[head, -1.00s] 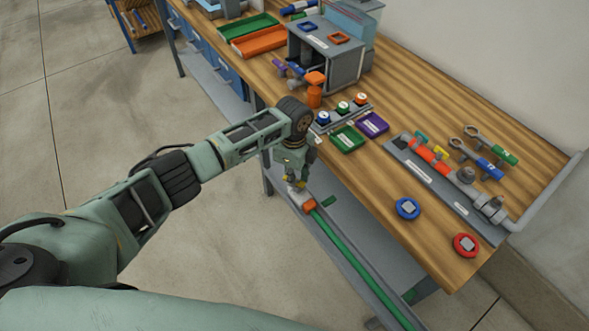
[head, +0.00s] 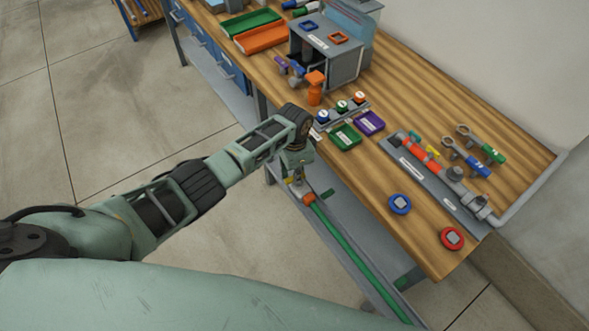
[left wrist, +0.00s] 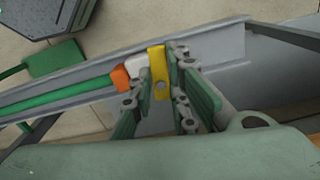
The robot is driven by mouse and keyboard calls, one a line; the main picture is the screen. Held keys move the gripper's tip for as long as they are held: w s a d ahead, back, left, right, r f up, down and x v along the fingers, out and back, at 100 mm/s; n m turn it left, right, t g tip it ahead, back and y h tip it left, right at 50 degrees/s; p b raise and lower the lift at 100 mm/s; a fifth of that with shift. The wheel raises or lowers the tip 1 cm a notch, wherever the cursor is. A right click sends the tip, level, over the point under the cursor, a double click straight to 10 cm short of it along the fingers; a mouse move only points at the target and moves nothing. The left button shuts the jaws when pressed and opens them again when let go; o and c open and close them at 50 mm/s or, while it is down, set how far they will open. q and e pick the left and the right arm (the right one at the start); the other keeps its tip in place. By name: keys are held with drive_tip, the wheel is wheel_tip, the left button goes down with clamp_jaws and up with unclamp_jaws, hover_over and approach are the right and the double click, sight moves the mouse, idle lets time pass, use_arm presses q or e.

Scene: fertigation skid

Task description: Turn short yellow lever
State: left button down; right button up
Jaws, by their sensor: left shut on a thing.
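The short yellow lever (left wrist: 158,72) is a flat yellow bar with a hole near one end. It stands across the end of the green pipe (left wrist: 70,92), beside a white fitting (left wrist: 137,66) and an orange collar (left wrist: 120,78). My left gripper (left wrist: 158,98) is shut on the lever, with its fingers on either side. In the head view my left gripper (head: 297,183) hangs below the bench's front edge, at the upper end of the green pipe (head: 340,240). It hides most of the lever there. My right gripper is not in view.
The wooden bench (head: 350,185) runs close behind my left arm. The floor at left is clear.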

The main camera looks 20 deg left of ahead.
use_arm(q)
drive_tip(key=shift+s+n+p, duration=0.1)
drive_tip(key=shift+n+p, duration=0.3)
drive_tip(key=shift+n, duration=0.6)
drive_tip(key=c, duration=1.7)
unclamp_jaws()
drive_tip(key=shift+r, duration=0.15)
wheel_tip(320, 180, up, 12)
drive_tip(key=shift+f, duration=0.1)
